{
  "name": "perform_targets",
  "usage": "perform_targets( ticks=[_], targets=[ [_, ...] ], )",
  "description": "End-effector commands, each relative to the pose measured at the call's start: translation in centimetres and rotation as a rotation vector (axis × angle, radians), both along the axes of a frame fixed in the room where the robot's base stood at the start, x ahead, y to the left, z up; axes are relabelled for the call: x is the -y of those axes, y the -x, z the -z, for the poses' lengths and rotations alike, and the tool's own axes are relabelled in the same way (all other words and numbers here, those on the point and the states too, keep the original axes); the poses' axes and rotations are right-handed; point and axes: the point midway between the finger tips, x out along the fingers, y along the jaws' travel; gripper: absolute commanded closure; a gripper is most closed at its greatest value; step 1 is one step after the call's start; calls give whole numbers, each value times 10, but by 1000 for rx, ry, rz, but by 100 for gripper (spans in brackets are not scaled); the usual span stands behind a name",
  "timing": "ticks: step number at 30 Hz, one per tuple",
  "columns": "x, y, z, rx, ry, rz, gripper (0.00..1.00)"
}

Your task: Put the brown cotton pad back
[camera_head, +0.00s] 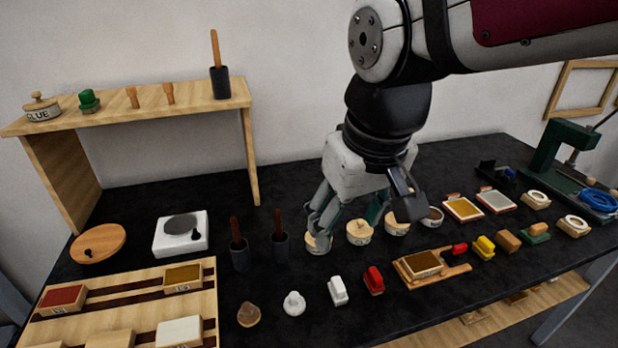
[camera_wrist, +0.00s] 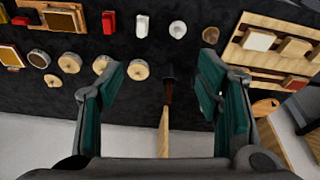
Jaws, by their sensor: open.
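The brown cotton pad (camera_head: 248,315) sits on the black table near its front edge, right of the wooden rack. It also shows in the wrist view (camera_wrist: 210,34), beyond the fingertip on the right. A white pad (camera_head: 293,303) of similar shape sits just right of it and also shows in the wrist view (camera_wrist: 178,30). My gripper (camera_head: 362,213) is open and empty, pointing down above the row of small lidded jars, well behind and right of the brown pad. Its two green-padded fingers (camera_wrist: 160,70) are spread wide in the wrist view. Nothing covers the brown pad.
Two dark cups with brown handles (camera_head: 239,254) (camera_head: 280,246) stand between my gripper and the rack (camera_head: 208,290). Lidded jars (camera_head: 359,232) stand beneath my gripper. A white block (camera_head: 338,291) and red block (camera_head: 374,281) sit right of the pads. A wooden shelf (camera_head: 150,108) stands behind left.

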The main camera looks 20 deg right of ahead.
Motion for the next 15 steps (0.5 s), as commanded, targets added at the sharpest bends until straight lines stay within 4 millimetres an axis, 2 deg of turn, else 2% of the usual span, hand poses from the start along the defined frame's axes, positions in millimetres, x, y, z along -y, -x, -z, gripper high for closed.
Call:
perform_targets(
  ticks=[3,6,10,15],
  targets=[
    [15,28,-5,79,-8,44,41],
    [23,44,-4,126,-12,69,41],
    [28,56,-2,162,-14,86,41],
    [30,60,-1,172,-15,91,41]
  ],
)
